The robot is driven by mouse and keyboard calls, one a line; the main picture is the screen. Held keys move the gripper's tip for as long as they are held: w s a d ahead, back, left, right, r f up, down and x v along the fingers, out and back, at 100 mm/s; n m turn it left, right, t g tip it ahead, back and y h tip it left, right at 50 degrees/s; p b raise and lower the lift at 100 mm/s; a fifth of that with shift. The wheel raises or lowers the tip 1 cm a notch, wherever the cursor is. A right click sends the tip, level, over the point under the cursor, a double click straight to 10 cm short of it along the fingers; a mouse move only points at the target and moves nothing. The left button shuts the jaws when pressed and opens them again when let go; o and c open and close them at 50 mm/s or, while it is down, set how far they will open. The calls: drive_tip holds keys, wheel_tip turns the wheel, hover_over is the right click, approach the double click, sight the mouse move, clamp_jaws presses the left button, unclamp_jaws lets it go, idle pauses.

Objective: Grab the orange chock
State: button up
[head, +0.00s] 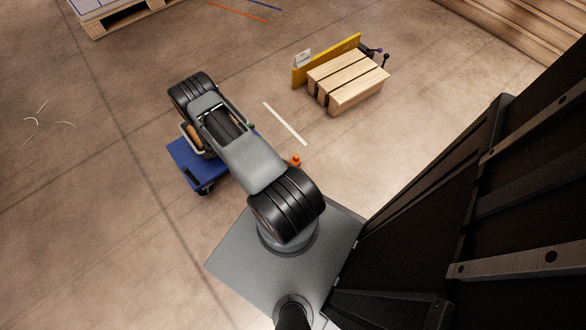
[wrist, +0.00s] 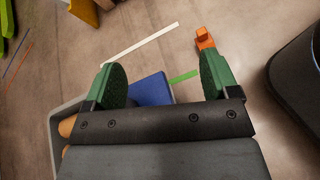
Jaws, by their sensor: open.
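The orange chock (head: 295,161) is small and sits on the floor just right of my arm in the head view. In the wrist view the chock (wrist: 205,38) shows just beyond the tip of the right green finger, not centred between the fingers; the finger may hide its lower part. I cannot tell whether they touch. My gripper (wrist: 160,76) is open, its two green-padded fingers wide apart with nothing held between them. In the head view my arm mostly hides the gripper.
A blue platform (head: 184,160) on wheels is partly under my arm. A wooden pallet (head: 347,84) stands by a yellow board (head: 300,74). A white strip (head: 285,123) lies on the floor near the chock. Another pallet (head: 100,27) is at top left. Left floor is mostly clear.

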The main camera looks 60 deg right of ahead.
sight(294, 160)
drive_tip(key=s+d+f+n+t+h+b, duration=0.1)
drive_tip(key=s+f+n+b, duration=0.2)
drive_tip(key=f, duration=0.8)
drive_tip(key=s+f+n+b, duration=0.25)
drive_tip(key=s+f, duration=0.35)
drive_tip(key=f, duration=0.5)
drive_tip(key=shift+m+h, duration=0.3)
drive_tip(key=shift+m, duration=0.05)
drive_tip(key=b+x, duration=0.1)
drive_tip(key=x, duration=0.2)
drive_tip(key=b+x, duration=0.1)
drive_tip(key=x, duration=0.2)
drive_tip(key=shift+d+f, duration=0.3)
drive_tip(key=shift+f, duration=0.05)
drive_tip(key=shift+b+x, duration=0.4)
drive_tip(key=shift+x, duration=0.4)
drive_tip(key=shift+t, duration=0.3)
drive_tip(key=b+x, duration=0.1)
drive_tip(key=x, duration=0.1)
drive_tip(key=b+x, duration=0.1)
drive_tip(key=x, duration=0.1)
drive_tip(key=shift+a+f, duration=0.1)
drive_tip(key=shift+f, duration=0.2)
drive_tip(key=shift+s+d+f+b, duration=0.1)
drive_tip(key=shift+d+b, duration=0.25)
drive_tip(key=shift+d, duration=0.1)
drive_tip(key=c, duration=1.1)
